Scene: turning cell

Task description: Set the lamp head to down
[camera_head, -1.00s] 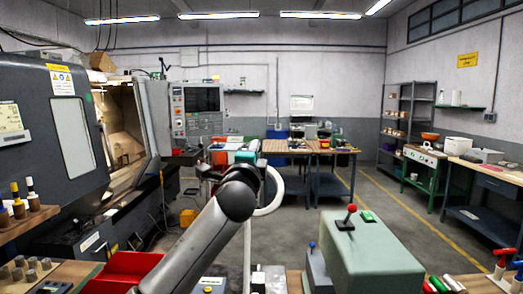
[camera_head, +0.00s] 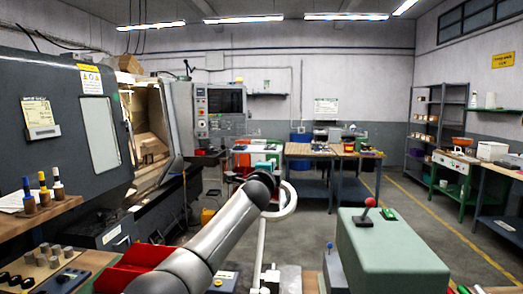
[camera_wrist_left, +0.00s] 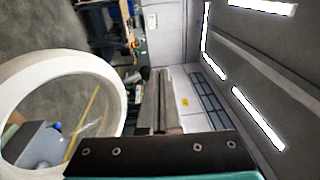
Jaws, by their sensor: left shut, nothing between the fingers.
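The lamp head is a white ring (camera_head: 294,200) on a thin pale post (camera_head: 261,245), seen nearly edge-on just right of my left arm's end. In the wrist view the ring (camera_wrist_left: 118,92) is large at the left, with grey floor and a grey machine visible through it. My left gripper (camera_wrist_left: 160,72) is shut and empty, its grey fingers to the right of the ring in that picture. Whether they touch the ring I cannot tell. In the head view my own arm mostly hides the gripper. My right gripper is not in view.
A green machine block (camera_head: 392,250) with a red-knobbed lever (camera_head: 367,209) stands right of the lamp. A red tray (camera_head: 140,265) lies left of my arm. A lathe (camera_head: 60,140) fills the left side.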

